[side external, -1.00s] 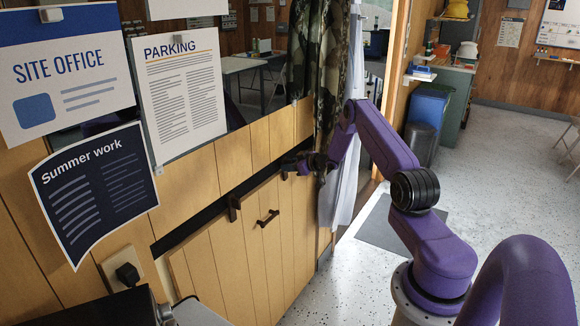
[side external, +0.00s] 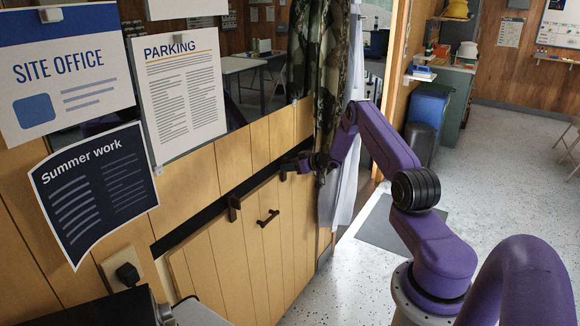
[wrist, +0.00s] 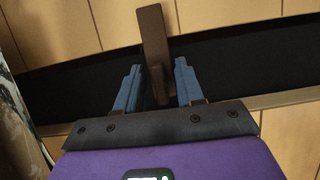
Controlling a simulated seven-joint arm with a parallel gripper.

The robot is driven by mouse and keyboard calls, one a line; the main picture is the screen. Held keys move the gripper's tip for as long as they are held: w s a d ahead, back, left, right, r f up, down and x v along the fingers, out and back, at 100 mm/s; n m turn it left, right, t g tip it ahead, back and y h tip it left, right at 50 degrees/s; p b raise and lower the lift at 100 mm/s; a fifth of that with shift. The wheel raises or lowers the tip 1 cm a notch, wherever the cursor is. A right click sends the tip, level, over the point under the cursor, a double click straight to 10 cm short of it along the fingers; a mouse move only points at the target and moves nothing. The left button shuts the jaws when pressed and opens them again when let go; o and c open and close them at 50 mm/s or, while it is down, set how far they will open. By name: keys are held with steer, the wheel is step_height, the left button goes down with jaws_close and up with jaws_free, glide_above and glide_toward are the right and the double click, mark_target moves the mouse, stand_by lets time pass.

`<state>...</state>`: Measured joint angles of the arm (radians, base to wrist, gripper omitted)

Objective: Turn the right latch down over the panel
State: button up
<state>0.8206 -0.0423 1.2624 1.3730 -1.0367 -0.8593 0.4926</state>
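The wooden panel (side external: 258,255) stands against the wall below a dark gap. The right latch (wrist: 153,38) is a dark brown bar in the wrist view, close to upright in the picture. One end lies over the boards and the other stands between my fingers, in front of the gap. My gripper (wrist: 158,83) is open, a blue finger on each side of the latch, with narrow spaces showing. In the side view my gripper (side external: 298,168) is at the gap and largely covers this latch. The left latch (side external: 233,208) stands upright across the panel's top edge.
A dark handle (side external: 268,217) sticks out from the panel. A camouflage curtain (side external: 322,80) hangs close by my gripper, and it shows at the left edge of the wrist view (wrist: 14,125). Posters and a socket with a plug (side external: 127,272) are on the wall at left.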

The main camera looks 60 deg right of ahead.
steer(key=v, duration=1.7)
steer(key=shift+s, duration=0.25)
